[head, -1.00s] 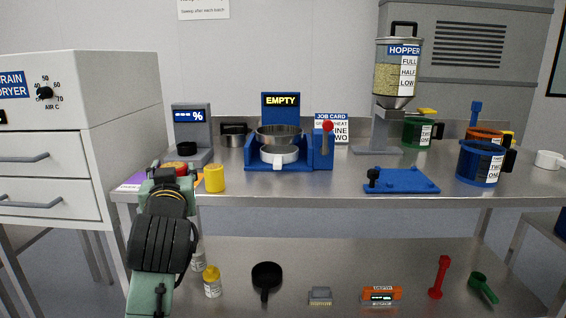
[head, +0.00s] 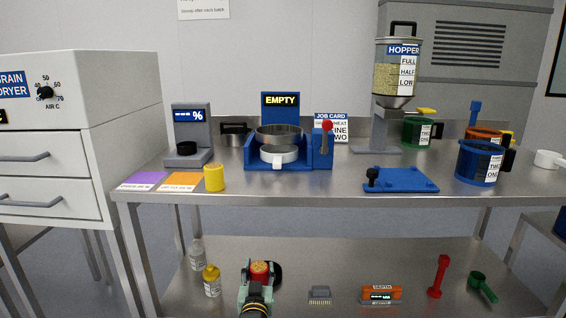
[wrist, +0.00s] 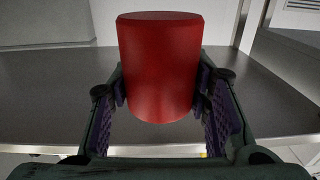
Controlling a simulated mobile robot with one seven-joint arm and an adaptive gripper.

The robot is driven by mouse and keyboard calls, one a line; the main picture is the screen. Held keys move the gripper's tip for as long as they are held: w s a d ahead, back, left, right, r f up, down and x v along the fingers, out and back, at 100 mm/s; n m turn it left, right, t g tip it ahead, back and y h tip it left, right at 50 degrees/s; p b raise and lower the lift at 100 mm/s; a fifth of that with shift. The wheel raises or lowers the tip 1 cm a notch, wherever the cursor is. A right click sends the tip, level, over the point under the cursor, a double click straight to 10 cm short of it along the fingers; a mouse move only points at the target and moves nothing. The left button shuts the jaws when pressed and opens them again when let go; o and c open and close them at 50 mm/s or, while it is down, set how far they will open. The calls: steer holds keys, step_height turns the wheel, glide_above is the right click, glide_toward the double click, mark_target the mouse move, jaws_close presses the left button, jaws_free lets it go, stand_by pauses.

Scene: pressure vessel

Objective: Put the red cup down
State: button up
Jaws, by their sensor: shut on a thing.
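The red cup (wrist: 160,68) is held between the two fingers of my gripper (wrist: 162,95) in the wrist view. It looks upright, with a finger pad against each side. In the head view the cup (head: 261,267) shows small and red at the end of my arm, low in the picture in front of the lower shelf (head: 340,262). My gripper hides part of the cup there. I cannot tell whether the cup's bottom touches anything.
The purple card (head: 143,181) and orange card (head: 180,181) lie uncovered on the bench top, beside a yellow cup (head: 214,178). A black round pan (head: 278,272) on the lower shelf is partly behind the cup.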

steer(key=s+d+f, duration=0.3)
steer(key=f, duration=0.4)
steer(key=s+d+f, duration=0.3)
steer(key=f, duration=0.5)
steer(key=shift+d, duration=0.4)
